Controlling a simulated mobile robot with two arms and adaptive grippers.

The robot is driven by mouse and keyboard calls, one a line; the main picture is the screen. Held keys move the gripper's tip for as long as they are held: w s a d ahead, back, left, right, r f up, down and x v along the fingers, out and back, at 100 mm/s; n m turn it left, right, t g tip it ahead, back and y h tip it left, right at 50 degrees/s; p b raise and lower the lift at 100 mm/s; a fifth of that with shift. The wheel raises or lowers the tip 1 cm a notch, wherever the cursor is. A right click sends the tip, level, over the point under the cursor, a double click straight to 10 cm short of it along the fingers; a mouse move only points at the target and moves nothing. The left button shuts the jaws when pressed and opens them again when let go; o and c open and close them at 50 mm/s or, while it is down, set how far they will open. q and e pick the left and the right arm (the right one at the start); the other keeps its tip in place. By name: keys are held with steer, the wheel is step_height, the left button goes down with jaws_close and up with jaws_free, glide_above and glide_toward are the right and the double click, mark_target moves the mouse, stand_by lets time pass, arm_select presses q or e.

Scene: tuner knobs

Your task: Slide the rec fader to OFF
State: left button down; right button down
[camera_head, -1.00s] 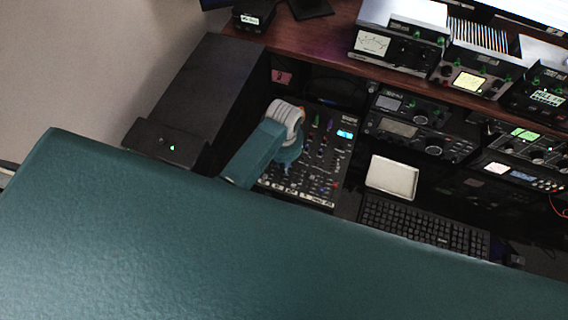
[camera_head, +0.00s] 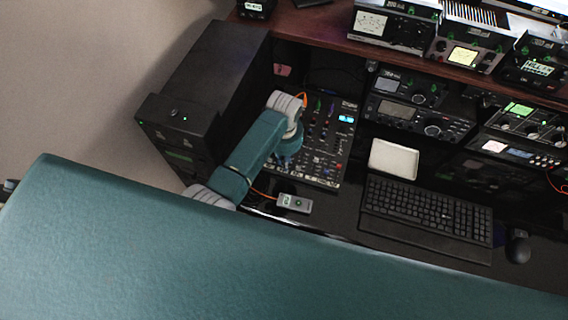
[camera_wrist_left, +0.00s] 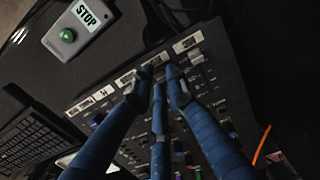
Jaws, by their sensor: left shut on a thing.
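The mixer panel (camera_head: 328,135) with knobs and faders lies on the desk, and its near edge with white labels shows in the left wrist view (camera_wrist_left: 215,85). My left gripper (camera_head: 287,160) reaches down onto the panel's near left part. In the left wrist view its blue fingers (camera_wrist_left: 158,75) are close together at the labelled edge, shut on a small fader cap. The fingers hide the cap, which I take to be the rec fader, and I cannot read its label or exact position. My right gripper is not in view.
A grey remote-like box (camera_head: 294,203) marked STOP in the wrist view (camera_wrist_left: 77,28) lies just in front of the panel. A keyboard (camera_head: 425,212) and a white tray (camera_head: 393,159) are to the right. A black cabinet (camera_head: 205,90) stands close on the left.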

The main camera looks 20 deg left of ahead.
arm_select(q)
steer(key=c, duration=1.8)
jaws_free()
steer(key=shift+s+a+f, duration=0.2)
steer(key=shift+s+a, duration=0.05)
steer(key=shift+s, duration=0.15)
steer(key=shift+w+r, duration=0.1)
steer(key=shift+w, duration=0.05)
steer(key=shift+d+r, duration=0.1)
steer(key=shift+r, duration=0.3)
step_height(320, 180, up, 11)
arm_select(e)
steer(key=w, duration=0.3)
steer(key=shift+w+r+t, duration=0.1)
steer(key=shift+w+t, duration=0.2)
